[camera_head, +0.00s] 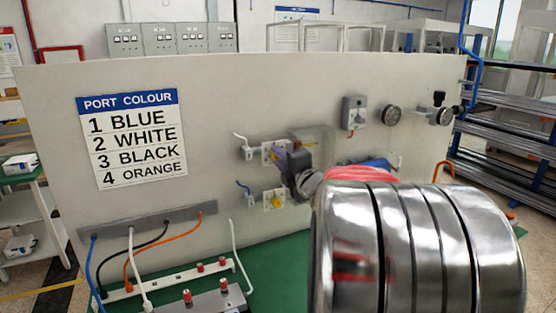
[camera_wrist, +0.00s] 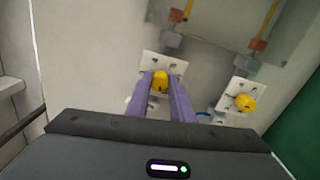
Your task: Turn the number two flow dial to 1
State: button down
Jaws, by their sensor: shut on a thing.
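A yellow flow dial (camera_wrist: 160,77) on a white plate (camera_wrist: 149,65) sits between my gripper's two purple fingers (camera_wrist: 165,92), which are shut on it. In the head view my gripper (camera_head: 281,152) reaches the upper plate (camera_head: 267,154) and mostly hides that dial. A white hose (camera_head: 240,136) runs to the fitting beside this plate. A second yellow dial (camera_wrist: 245,102) is on the lower plate, with a blue hose (camera_wrist: 203,113) beside it; it also shows in the head view (camera_head: 276,201). I cannot read the dial setting.
A sign (camera_head: 130,138) on the pale panel (camera_head: 210,90) lists 1 blue, 2 white, 3 black, 4 orange. Coloured hoses hang at lower left above a manifold (camera_head: 180,283) on the green bench.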

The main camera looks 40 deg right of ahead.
jog(key=shift+w+a+f+n, duration=0.1)
jog(key=shift+a+n, duration=0.05)
jog(key=shift+n, duration=0.55)
jog(key=shift+w+a+n, duration=0.1)
jog(key=shift+a+n, duration=0.05)
jog(key=shift+n, duration=0.55)
jog(key=shift+f, duration=0.1)
jog(key=c, duration=1.9)
grip_release()
jog(key=o, duration=0.4)
jog(key=shift+s+d, duration=0.1)
jog(key=shift+c, duration=0.2)
jog(key=shift+s, duration=0.15)
jog(key=v, duration=1.3)
jog(key=shift+s, duration=0.3)
jog(key=shift+w, duration=0.1)
